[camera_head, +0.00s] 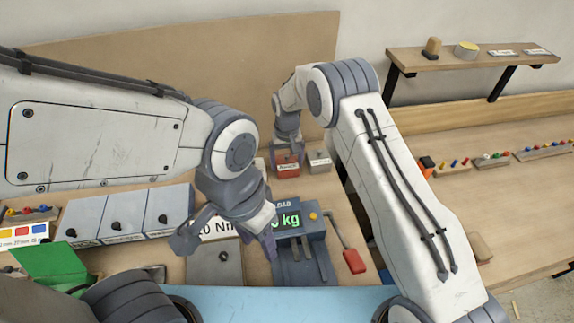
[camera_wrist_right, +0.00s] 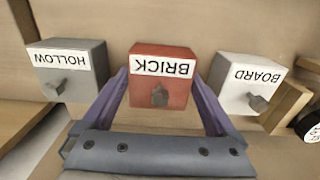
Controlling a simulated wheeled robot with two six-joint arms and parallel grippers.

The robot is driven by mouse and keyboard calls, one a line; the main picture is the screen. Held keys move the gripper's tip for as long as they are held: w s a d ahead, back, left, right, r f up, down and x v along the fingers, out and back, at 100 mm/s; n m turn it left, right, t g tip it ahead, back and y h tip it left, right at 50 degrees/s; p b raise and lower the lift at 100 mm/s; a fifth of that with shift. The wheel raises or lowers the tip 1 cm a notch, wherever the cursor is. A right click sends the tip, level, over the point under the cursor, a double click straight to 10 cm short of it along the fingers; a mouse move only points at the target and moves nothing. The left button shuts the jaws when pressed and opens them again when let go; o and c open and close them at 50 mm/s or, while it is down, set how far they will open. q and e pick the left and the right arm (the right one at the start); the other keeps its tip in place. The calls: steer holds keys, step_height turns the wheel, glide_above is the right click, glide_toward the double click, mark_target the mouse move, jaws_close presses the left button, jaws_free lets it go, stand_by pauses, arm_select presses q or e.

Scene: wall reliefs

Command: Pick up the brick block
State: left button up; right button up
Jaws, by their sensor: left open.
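The red brick block (camera_wrist_right: 160,90) has a white label reading BRICK, upside down in the right wrist view, and a small grey knob. In the head view the red block (camera_head: 288,170) sits at the back of the bench under my right gripper (camera_head: 287,152). In the right wrist view the two purple fingers of the right gripper (camera_wrist_right: 160,95) lie along the block's left and right sides. I cannot tell whether they press on it. My left gripper (camera_head: 228,243) is open and empty, low over the bench near the scale.
A grey HOLLOW block (camera_wrist_right: 68,70) and a whitish BOARD block (camera_wrist_right: 247,83) stand close on either side. A scale (camera_head: 300,240) with a green readout and a red-handled lever (camera_head: 352,255) stand in front. A shelf (camera_head: 470,62) hangs at right.

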steer(key=c, duration=1)
steer(key=shift+r, duration=0.1)
steer(key=shift+c, duration=1.2)
